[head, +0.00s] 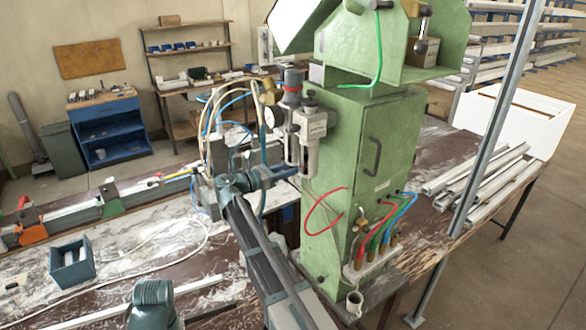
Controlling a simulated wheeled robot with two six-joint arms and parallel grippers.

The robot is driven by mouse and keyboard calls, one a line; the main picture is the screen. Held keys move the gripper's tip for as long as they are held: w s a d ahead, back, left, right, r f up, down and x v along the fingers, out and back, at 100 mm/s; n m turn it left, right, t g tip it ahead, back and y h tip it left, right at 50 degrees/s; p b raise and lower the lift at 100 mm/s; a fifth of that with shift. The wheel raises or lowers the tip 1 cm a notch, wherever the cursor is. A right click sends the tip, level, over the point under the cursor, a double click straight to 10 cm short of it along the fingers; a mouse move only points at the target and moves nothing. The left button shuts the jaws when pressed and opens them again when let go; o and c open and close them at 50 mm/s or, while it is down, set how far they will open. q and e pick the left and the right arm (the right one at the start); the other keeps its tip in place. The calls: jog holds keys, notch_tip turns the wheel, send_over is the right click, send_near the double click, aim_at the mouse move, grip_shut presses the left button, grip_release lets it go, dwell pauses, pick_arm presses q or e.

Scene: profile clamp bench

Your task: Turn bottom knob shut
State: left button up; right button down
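Brass fittings with coloured hoses (378,248) stand on a small block low on the machine's front. I cannot tell which part is the bottom knob. My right gripper (288,172) points right, close to the lower end of the filter unit. Its fingertips are too small and covered to tell open from shut, or whether they touch. My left gripper is not in view.
Air hoses (209,115) loop left of the filter unit, close to my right wrist. A small dark blue bin (72,270) stands on the bench at left. Metal profiles (485,175) and a white crate (515,120) lie at right. A grey post (488,140) rises in front.

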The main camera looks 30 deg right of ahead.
jog(key=n+t, duration=0.1)
jog(key=t, duration=0.1)
jog(key=n+t+y, duration=0.1)
jog(key=n+t, duration=0.2)
jog(key=t, duration=0.1)
jog(key=shift+s+t+y, duration=0.3)
jog(key=shift+t, duration=0.1)
jog(key=shift+w+n+t+y, duration=0.2)
jog(key=shift+n+t+y, duration=1.4)
jog(key=shift+n+t, duration=0.65)
jog(key=shift+w+t, duration=0.1)
jog(key=shift+t, duration=0.35)
jog(key=c, duration=0.6)
grip_release()
